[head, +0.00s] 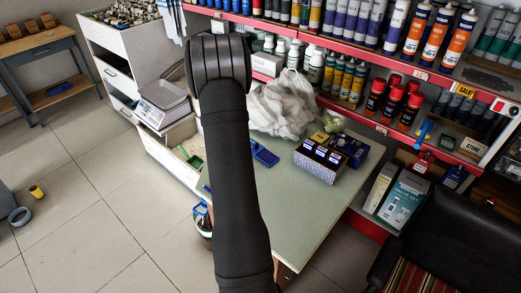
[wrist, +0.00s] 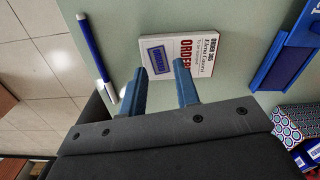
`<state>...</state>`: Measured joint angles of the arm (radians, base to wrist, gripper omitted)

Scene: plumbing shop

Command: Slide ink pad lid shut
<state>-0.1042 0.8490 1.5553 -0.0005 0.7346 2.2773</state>
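The blue ink pad (head: 265,156) lies on the pale green tabletop, just right of my arm in the head view. In the wrist view the ink pad (wrist: 283,58) is at the right edge, partly cut off. A dark inner surface shows beside a brighter blue part; how far the lid is open I cannot tell. My gripper (wrist: 160,82) is open and empty, its two fingers apart over the table, left of the ink pad in the wrist view. In the head view my arm hides the gripper.
A white and red order book (wrist: 182,55) lies by the fingertips, and a blue and white pen (wrist: 94,50) lies to its left. A patterned box (head: 318,163) of small packs stands right of the ink pad. A crumpled white bag (head: 284,106) is behind it. Front tabletop is clear.

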